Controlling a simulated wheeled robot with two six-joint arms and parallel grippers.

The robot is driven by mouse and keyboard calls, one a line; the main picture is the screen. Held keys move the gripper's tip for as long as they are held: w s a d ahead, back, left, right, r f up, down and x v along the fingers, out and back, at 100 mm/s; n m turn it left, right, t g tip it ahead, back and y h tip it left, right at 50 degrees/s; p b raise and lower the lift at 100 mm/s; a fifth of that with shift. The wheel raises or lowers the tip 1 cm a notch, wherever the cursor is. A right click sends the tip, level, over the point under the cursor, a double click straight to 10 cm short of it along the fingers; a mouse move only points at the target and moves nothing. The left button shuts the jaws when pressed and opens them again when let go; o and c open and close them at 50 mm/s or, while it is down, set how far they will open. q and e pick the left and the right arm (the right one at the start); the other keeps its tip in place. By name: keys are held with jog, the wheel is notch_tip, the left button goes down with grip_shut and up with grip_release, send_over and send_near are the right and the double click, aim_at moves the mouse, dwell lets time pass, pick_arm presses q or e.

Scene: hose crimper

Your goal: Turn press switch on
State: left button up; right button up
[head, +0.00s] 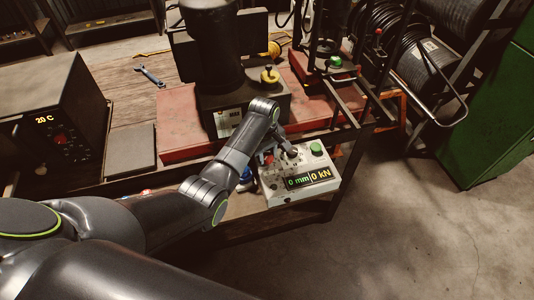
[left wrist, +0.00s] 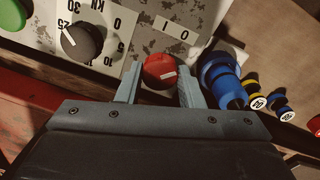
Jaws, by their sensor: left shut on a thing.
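The press control box (head: 317,196) is a worn white panel at the front edge of the bench, with a lit display (head: 308,179) reading 0 mm and 0 kN. Its red rotary switch (left wrist: 159,71) has a white pointer line and sits by a white label (left wrist: 174,30) with 0 and 1 marks. My left gripper (left wrist: 158,88) is closed around the red switch, one finger on each side. In the head view the left gripper (head: 277,147) reaches down over the panel and partly hides its knobs. My right gripper is not in view.
A grey kN dial (left wrist: 82,41) and a green button (left wrist: 12,14) share the panel. Blue fittings (left wrist: 222,80) lie close beside my right-hand finger in the wrist view. The press (head: 240,105) stands behind, and a 20 C oven (head: 60,125) stands left.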

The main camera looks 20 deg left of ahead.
pick_arm(q)
jog(key=m, duration=0.4)
jog(key=shift+m, duration=0.3)
jog(key=m, duration=0.4)
jog(key=shift+w+m, duration=0.1)
jog(key=shift+m, duration=0.2)
jog(key=m, duration=0.4)
jog(key=shift+m+g, duration=0.3)
jog(key=shift+m, duration=2.1)
jog(key=shift+r, duration=0.1)
jog(key=o, duration=1)
jog(key=shift+w, duration=0.1)
